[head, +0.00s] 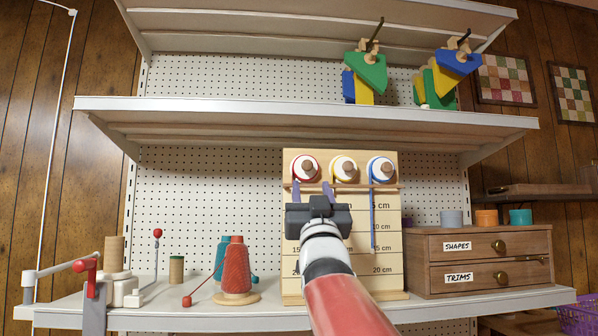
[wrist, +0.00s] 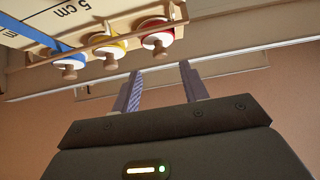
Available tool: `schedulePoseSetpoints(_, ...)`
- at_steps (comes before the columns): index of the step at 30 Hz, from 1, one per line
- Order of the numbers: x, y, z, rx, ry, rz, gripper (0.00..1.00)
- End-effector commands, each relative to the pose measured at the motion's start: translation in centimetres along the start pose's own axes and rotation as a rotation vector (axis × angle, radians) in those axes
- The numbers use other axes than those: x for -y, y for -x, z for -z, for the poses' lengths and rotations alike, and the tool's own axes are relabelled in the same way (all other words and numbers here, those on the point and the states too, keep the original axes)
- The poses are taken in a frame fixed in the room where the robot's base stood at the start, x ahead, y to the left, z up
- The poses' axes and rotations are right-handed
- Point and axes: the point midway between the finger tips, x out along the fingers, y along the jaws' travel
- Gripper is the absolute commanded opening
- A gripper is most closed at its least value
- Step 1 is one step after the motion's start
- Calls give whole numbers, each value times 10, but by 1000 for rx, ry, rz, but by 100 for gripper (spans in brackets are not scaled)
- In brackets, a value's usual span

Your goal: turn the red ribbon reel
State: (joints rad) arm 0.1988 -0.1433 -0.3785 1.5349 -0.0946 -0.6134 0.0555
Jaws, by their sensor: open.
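The red ribbon reel (head: 298,171) is the left one of three reels on an upright wooden board in the head view. It has a red rim, a white face and a wooden knob in the middle. It also shows in the wrist view (wrist: 153,38), where its knob (wrist: 160,53) points toward my gripper. My gripper (head: 312,188) is open and empty, in front of the board and just below the red reel in the picture. In the wrist view its two fingers (wrist: 160,72) stand apart, with no contact on the knob. The hanging red ribbon is mostly hidden behind my gripper.
The yellow reel (head: 338,172) and blue reel (head: 376,172) sit close to the right. A wooden drawer box (head: 420,265) stands right of the board; a red thread cone (head: 236,270) stands left. A white shelf (head: 300,103) runs above the board.

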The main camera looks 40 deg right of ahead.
Motion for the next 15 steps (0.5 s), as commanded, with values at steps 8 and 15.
schedulePoseSetpoints(8,1,-47,3,-1,1,0,44)
schedulePoseSetpoints(15,0,-71,2,-3,0,-1,44)
